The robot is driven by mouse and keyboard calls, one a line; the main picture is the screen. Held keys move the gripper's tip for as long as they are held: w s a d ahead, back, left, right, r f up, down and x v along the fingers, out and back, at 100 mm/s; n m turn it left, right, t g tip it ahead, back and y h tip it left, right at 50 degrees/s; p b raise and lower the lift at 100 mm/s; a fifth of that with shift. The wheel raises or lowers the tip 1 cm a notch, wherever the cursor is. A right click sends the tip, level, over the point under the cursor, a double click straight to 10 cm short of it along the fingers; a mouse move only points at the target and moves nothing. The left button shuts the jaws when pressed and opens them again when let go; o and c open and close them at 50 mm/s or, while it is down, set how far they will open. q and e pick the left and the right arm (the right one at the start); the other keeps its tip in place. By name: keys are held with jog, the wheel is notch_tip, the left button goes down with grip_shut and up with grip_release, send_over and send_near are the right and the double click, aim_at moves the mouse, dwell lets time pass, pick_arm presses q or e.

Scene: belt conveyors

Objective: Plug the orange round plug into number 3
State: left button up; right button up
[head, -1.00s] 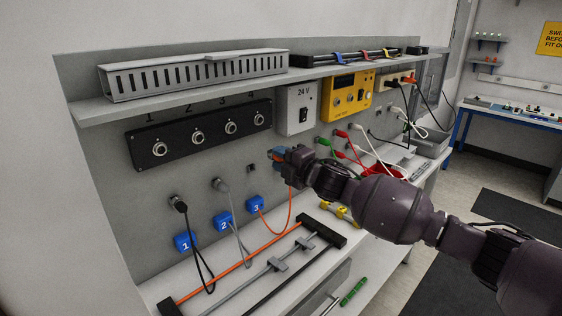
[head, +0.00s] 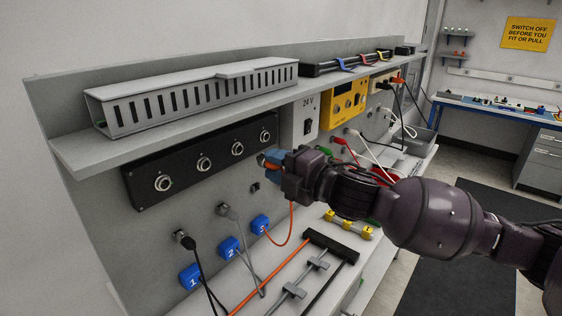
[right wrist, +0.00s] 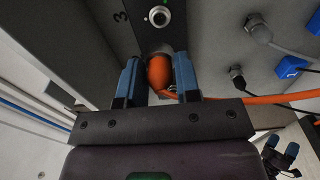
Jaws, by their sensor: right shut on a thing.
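My right gripper (head: 272,161) is shut on the orange round plug (right wrist: 159,73), which sits between its blue fingers in the right wrist view. The plug's orange cable runs to the blue block marked 3 (head: 260,223). The black socket panel (head: 150,199) carries a row of round metal sockets. In the head view the third socket (head: 238,148) is left of the gripper. My left gripper (right wrist: 281,153) shows open and empty in the right wrist view's lower right corner.
A shelf (head: 200,108) with a slotted duct overhangs the panel and hides its numbers in the head view. Blue blocks marked 1 (head: 190,276) and 2 (head: 229,247) sit below, with black and grey cables. A rack (head: 332,246) stands on the bench.

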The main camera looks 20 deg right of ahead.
jog(key=shift+w+h, duration=0.15)
jog(key=shift+h, duration=0.15)
jog(key=shift+w+a, duration=0.4)
jog(key=shift+w, duration=0.2)
jog(key=b+x, duration=0.1)
jog(key=x, duration=0.2)
jog(key=shift+w+a, duration=0.15)
jog(key=shift+w, duration=0.1)
jog(key=shift+w+a+p, duration=0.1)
jog(key=shift+w+p, duration=0.1)
jog(key=shift+p, duration=0.55)
dwell(1.5)
jog(key=shift+w+a, duration=0.3)
jog(key=shift+w, duration=0.1)
dwell(0.9)
jog(key=o, duration=1.1)
